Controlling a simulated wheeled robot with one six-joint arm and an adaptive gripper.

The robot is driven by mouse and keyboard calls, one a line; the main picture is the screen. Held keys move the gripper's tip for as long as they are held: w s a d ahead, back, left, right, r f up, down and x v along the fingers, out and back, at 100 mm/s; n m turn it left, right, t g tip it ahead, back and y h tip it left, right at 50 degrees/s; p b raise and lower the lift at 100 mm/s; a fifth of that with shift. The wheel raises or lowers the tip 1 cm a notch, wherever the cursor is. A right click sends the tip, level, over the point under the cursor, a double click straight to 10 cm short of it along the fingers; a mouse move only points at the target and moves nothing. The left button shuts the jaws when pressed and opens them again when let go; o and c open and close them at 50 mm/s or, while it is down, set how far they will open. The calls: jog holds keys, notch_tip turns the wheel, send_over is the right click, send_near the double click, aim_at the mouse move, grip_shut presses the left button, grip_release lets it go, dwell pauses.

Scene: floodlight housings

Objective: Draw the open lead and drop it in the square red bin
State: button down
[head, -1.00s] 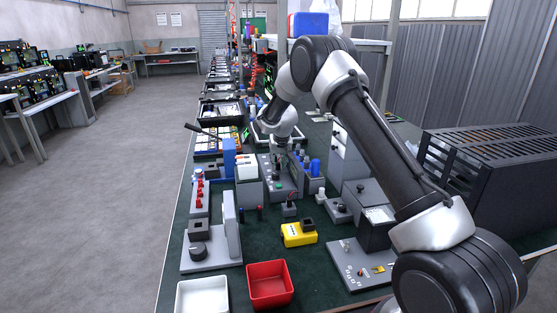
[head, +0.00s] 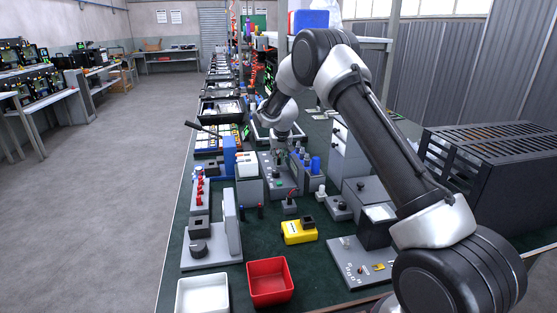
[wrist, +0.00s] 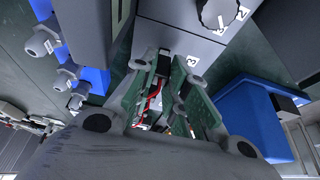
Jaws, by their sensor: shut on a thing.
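The square red bin (head: 271,299) stands at the front of the green bench and looks empty. My gripper (head: 283,149) is over the grey panel unit farther back, well beyond the bin. In the wrist view my gripper's green-padded fingers (wrist: 165,66) are closed in on a thin red and black piece, which I take to be the lead (wrist: 153,96). The fingers hide much of it, and I cannot tell whether its end is still in the panel. In the head view the lead is too small to make out at the gripper.
A white bin (head: 203,308) stands left of the red bin. A yellow block (head: 298,233), a grey stand with an upright plate (head: 231,222) and blue-topped parts (head: 315,165) crowd the bench. A black slotted housing (head: 490,175) is at the right.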

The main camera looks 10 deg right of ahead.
jog(key=shift+r, duration=1.65)
dwell(1.0)
